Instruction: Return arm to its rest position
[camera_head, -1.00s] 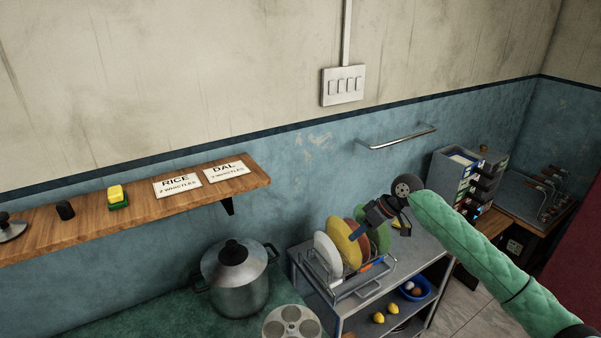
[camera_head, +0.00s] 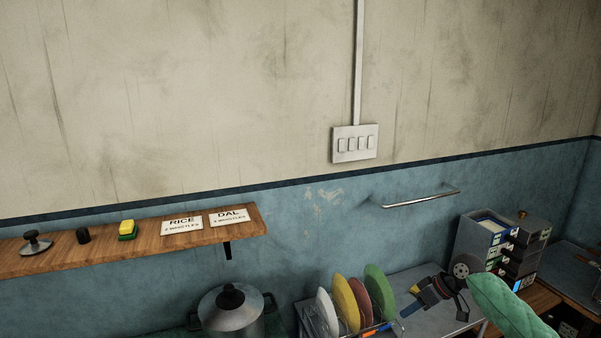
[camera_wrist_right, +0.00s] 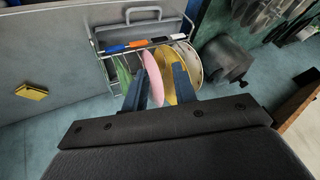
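My right gripper (camera_head: 412,299) is at the lower right of the head view, beside the dish rack's plates, with its green-sleeved arm (camera_head: 508,306) coming in from the lower right. In the right wrist view its two dark fingers (camera_wrist_right: 159,76) stand apart. A pink plate (camera_wrist_right: 153,72) and a yellow plate (camera_wrist_right: 171,75) show beyond the gap between them, and I see nothing gripped. The green plate (camera_head: 376,291) is the rack plate nearest the gripper in the head view. My left gripper is not in view.
A wooden shelf (camera_head: 100,255) runs along the left wall. A lidded pot (camera_head: 229,314) stands below it. The wire dish rack (camera_wrist_right: 103,66) holds several plates. Right of the gripper stand stacked boxes (camera_head: 482,240). A metal wall rail (camera_head: 420,199) is above.

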